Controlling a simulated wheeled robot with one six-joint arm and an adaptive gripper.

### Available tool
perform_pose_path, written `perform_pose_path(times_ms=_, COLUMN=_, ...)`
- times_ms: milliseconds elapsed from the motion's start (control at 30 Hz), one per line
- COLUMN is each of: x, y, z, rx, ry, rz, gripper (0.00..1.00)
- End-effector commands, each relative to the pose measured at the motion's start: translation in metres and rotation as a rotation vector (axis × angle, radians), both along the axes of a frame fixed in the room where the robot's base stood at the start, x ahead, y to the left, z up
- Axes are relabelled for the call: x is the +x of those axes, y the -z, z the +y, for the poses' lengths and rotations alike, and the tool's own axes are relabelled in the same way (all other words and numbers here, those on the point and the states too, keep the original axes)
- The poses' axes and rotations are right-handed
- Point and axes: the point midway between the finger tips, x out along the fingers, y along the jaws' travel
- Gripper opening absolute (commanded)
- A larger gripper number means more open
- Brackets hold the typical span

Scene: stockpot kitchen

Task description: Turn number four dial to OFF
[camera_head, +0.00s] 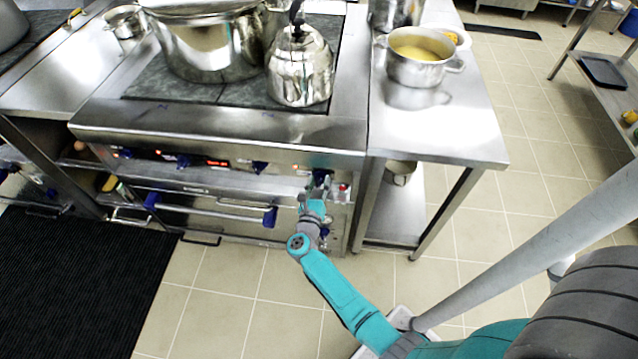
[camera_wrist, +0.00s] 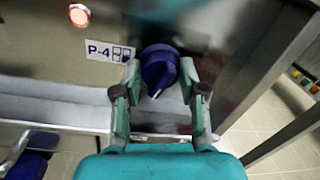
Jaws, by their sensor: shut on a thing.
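The number four dial (camera_wrist: 158,70) is a dark blue knob with a white pointer line, next to a "P-4" label (camera_wrist: 108,51) in the wrist view. The pointer slants down and to the left in that view. My gripper (camera_wrist: 160,92) has one finger on each side of the dial and is shut on it. In the head view my gripper (camera_head: 318,182) is at the right end of the stove's front panel (camera_head: 225,163) and hides most of this dial. An orange-red lamp (camera_wrist: 79,15) glows at the upper left of the label.
Other blue dials (camera_head: 183,160) and lit displays line the panel to the left. Below them is an oven handle (camera_head: 212,208) with blue ends. A kettle (camera_head: 300,68) and a large pot (camera_head: 208,45) stand on the stove. A steel table (camera_head: 440,125) is at the right.

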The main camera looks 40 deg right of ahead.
Motion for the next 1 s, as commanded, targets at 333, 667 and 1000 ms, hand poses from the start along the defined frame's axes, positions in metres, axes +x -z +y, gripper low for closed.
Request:
perform_pose_path(times_ms=333, x=0.0007, y=0.0010, z=0.0005, rx=-0.203, ry=-0.002, rz=0.260, gripper=0.07)
perform_pose_path(times_ms=667, x=0.0008, y=0.0022, z=0.0007, rx=-0.395, ry=-0.002, rz=0.507, gripper=0.07)
perform_pose_path(times_ms=1000, x=0.0010, y=0.0033, z=0.0010, rx=-0.593, ry=-0.004, rz=0.762, gripper=0.07)
